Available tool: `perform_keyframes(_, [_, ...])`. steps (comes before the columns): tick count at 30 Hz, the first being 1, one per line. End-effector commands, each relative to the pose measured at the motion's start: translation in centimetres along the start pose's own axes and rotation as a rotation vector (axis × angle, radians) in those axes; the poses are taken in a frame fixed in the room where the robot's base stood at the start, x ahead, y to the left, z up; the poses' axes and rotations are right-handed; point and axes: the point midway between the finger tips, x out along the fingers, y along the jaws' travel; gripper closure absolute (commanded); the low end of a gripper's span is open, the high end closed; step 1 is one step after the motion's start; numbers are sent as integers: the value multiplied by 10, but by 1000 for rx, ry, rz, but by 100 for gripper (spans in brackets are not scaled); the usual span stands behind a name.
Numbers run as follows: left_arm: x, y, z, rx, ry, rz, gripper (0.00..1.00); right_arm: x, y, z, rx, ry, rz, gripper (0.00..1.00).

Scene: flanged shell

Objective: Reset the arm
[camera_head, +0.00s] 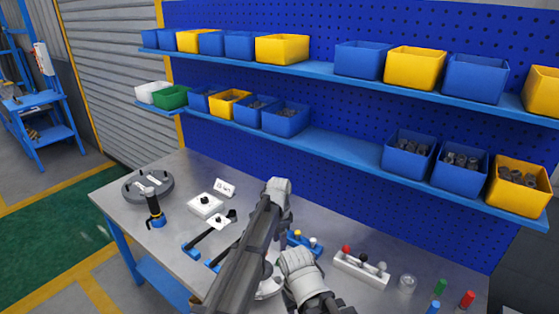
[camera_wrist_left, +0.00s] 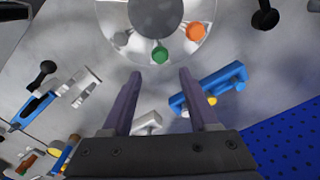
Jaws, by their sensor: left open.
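My left gripper (camera_wrist_left: 159,76) is open and empty in the wrist view, with its two dark fingers apart. In the head view the left arm folds over the middle of the workbench (camera_head: 130,205), and its gripper (camera_head: 328,303) shows only in part at the bottom edge. A pale ring-shaped part (camera_wrist_left: 117,31) with orange, green and white pegs lies beyond the fingertips in the wrist view. In the head view a pale round part (camera_head: 268,287) is mostly hidden behind the arm. My right gripper is not in view.
A blue holder (camera_wrist_left: 222,83) lies near the right finger. A white block with knobs (camera_head: 362,268) and red and green handles (camera_head: 467,299) lie to the right. A grey disc (camera_head: 133,184) and blue-black tool (camera_head: 155,211) are left. Bin shelves (camera_head: 330,143) line the pegboard behind.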

Motion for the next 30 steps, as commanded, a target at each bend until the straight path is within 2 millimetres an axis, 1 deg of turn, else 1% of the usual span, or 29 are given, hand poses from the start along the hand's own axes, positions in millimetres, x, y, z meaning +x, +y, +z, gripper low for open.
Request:
perform_keyframes(2, [0,9,23,-70,2,-3,40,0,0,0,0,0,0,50])
perform_keyframes(5, [0,28,69,-248,10,-11,40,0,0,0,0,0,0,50])
perform_keyframes(6, [0,36,89,-331,14,-14,40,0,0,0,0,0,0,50])
perform_keyframes(9, [0,54,128,-520,23,-21,40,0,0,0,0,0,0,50])
perform_keyframes(12, [0,69,158,-672,31,-27,40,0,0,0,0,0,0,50])
perform_keyframes(18, [-1,99,205,-923,46,-34,40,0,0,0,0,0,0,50])
perform_keyframes(24, [-1,130,245,-1150,61,-40,40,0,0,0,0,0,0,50])
perform_keyframes(25, [0,132,244,-1163,61,-40,40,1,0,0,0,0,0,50])
perform_keyframes(27, [4,136,230,-1117,44,-39,40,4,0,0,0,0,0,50])
perform_keyframes(30, [7,147,218,-1072,24,-41,40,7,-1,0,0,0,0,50])
